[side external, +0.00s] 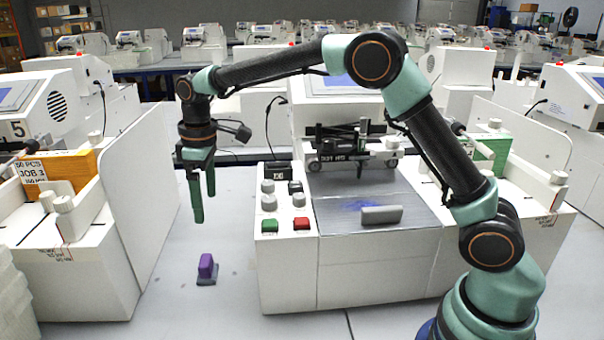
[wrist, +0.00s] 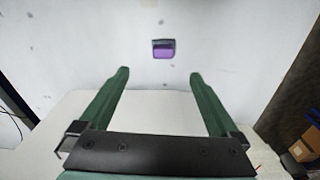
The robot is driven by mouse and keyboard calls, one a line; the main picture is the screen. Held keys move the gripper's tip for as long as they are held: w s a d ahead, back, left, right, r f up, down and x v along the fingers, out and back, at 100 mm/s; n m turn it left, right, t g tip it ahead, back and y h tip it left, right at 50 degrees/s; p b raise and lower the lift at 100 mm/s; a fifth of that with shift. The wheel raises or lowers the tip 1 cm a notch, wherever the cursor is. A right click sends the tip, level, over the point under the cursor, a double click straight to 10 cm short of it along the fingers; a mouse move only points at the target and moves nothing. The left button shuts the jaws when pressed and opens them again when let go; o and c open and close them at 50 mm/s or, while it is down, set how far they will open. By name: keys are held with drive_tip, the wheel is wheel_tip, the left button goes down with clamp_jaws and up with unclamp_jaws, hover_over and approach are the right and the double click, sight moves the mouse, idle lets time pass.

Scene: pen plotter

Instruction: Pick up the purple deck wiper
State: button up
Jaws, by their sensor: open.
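The purple deck wiper (side external: 206,265) sits upright on the pale table, left of the plotter, with a dark grey base under its purple grip. In the wrist view the wiper (wrist: 164,49) lies ahead of the fingertips, between their lines and a little right of the middle. My gripper (side external: 204,219) hangs with its green fingers pointing down, above the table and apart from the wiper. In the wrist view my gripper (wrist: 159,74) has its two fingers spread wide with nothing between them.
The white plotter (side external: 350,275) with knobs and buttons stands right of the wiper. A grey block (side external: 382,214) rests on its deck. A white machine (side external: 85,270) with a tall side panel (side external: 150,200) stands to the left. The table between them is clear around the wiper.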

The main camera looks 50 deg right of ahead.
drive_tip(key=n, duration=0.1)
approach(205, 259)
drive_tip(key=shift+g, duration=0.4)
drive_tip(key=f, duration=0.5)
drive_tip(key=shift+w+a+f, duration=0.1)
drive_tip(key=shift+w+a, duration=0.3)
drive_tip(key=shift+d+f, duration=0.15)
drive_tip(key=shift+f, duration=1.2)
drive_tip(key=shift+d+f, duration=0.1)
drive_tip(key=shift+f, duration=1.3)
drive_tip(key=c, duration=1.5)
drive_tip(key=shift+o, duration=0.2)
drive_tip(key=shift+r, duration=0.15)
wheel_tip(205, 259, up, 20)
